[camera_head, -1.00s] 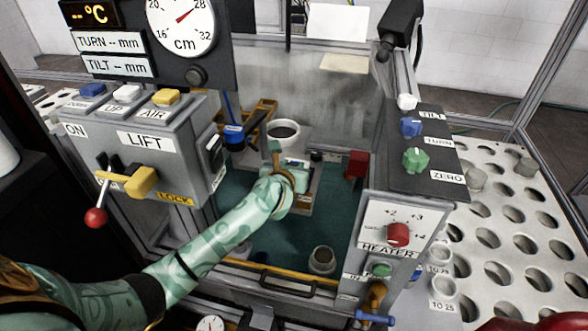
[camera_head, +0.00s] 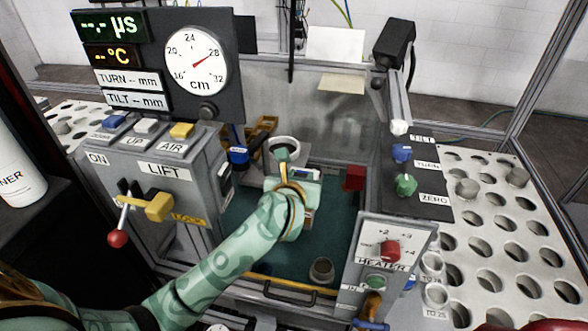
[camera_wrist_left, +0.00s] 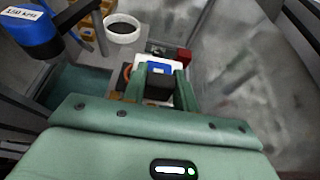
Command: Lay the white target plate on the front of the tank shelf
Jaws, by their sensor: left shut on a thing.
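My left gripper (camera_head: 284,168) reaches over the tank from the front left. In the left wrist view its two green fingers (camera_wrist_left: 160,85) are closed on a dark block with a blue top. A white flat piece, which looks like the white target plate (camera_wrist_left: 152,65), shows around that block. In the head view the hand mostly hides the plate. The grey tank shelf (camera_wrist_left: 92,58) lies below and beyond the fingers and carries a white-rimmed cup (camera_wrist_left: 124,28). I cannot tell whether the plate touches the shelf.
A grey LIFT box (camera_head: 160,165) with a red-knobbed lever stands left of the tank. The HEATER box (camera_head: 385,255) stands front right. A red block (camera_head: 355,178) is inside the tank at right. A small round pot (camera_head: 321,270) sits near the yellow front edge.

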